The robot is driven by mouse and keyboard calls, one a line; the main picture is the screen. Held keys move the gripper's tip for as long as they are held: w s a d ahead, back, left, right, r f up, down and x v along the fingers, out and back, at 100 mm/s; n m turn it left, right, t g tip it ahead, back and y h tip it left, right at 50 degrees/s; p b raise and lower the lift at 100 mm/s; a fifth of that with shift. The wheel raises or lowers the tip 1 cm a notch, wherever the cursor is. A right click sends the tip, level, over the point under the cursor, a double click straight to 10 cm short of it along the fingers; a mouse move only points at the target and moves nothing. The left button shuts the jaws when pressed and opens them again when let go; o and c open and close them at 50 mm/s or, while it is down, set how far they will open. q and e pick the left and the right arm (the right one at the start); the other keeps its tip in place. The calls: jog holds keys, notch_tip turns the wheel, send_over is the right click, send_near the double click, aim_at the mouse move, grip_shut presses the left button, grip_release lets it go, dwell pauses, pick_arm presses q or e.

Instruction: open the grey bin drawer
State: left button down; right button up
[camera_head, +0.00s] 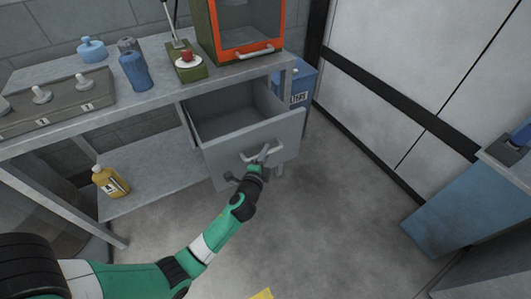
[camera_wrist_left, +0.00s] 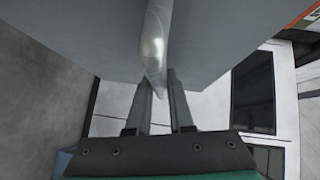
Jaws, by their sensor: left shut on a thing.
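The grey bin drawer (camera_head: 222,152) sits under the right end of the workbench in the head view. It is pulled out, and its empty-looking inside shows from above. A bar handle (camera_head: 262,152) is on its front. My left gripper (camera_head: 259,164) is at the drawer front, shut on the handle. In the left wrist view the handle (camera_wrist_left: 155,45) runs down to the fingers of my left gripper (camera_wrist_left: 160,100), with the grey drawer front (camera_wrist_left: 70,30) behind it. My right gripper is not in view.
The workbench (camera_head: 60,75) carries an orange-framed cabinet (camera_head: 250,25), a red-button box (camera_head: 186,65) and blue containers (camera_head: 133,70). A yellow bottle (camera_head: 110,181) stands on the lower shelf. A blue bin (camera_head: 293,85) is behind the drawer. The floor (camera_head: 330,200) to the right is clear.

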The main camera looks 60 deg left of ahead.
pick_arm(q)
jog(key=c, duration=0.8)
grip_release()
jog(key=shift+s+d+r, duration=0.1)
jog(key=shift+s+d, duration=0.1)
jog(key=p+v, duration=0.2)
jog(key=v, duration=0.9)
jog(key=shift+p, duration=0.35)
